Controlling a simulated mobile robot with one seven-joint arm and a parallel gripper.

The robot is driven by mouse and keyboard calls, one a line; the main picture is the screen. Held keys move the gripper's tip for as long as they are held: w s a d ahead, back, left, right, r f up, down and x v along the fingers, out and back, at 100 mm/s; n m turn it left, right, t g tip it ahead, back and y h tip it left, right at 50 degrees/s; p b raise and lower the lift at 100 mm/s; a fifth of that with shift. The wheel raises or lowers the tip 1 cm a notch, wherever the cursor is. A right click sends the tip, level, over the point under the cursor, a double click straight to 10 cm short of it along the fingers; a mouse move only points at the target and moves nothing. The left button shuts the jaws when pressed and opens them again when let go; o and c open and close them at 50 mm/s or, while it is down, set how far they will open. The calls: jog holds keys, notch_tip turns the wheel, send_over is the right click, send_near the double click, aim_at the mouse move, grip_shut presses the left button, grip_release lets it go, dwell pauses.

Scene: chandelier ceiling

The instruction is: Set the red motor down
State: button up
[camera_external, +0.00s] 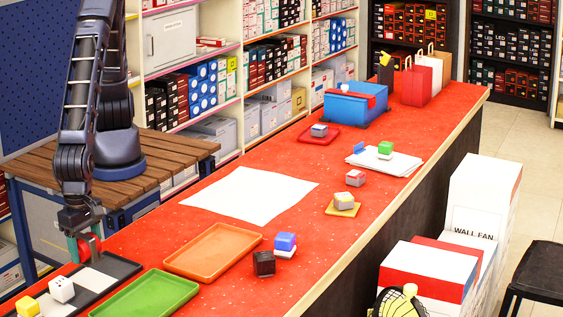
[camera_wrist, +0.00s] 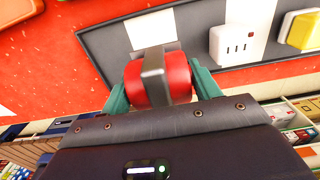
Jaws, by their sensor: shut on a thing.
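My gripper (camera_external: 84,246) points down at the lower left, over the far end of a long dark tray (camera_external: 127,267) with pale patches. Its teal fingers are shut on the red motor (camera_external: 92,243). In the wrist view the motor (camera_wrist: 178,72) is a red cylinder with a grey metal strip across its middle, between the fingers (camera_wrist: 162,85). There it overlaps the edge of the tray (camera_wrist: 197,75), by a white patch. I cannot tell whether the motor touches the tray or hangs just above it.
A white socket block (camera_external: 61,289) and a yellow block (camera_external: 27,306) sit on the dark tray's near part. A green tray (camera_external: 145,297) and an orange tray (camera_external: 212,249) lie empty to the right. A white sheet (camera_external: 248,194) lies beyond on the red counter.

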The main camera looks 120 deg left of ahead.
aim_at(92, 281)
jog(key=shift+f, duration=3)
jog(key=shift+f, duration=0.1)
jog(key=o, duration=1.4)
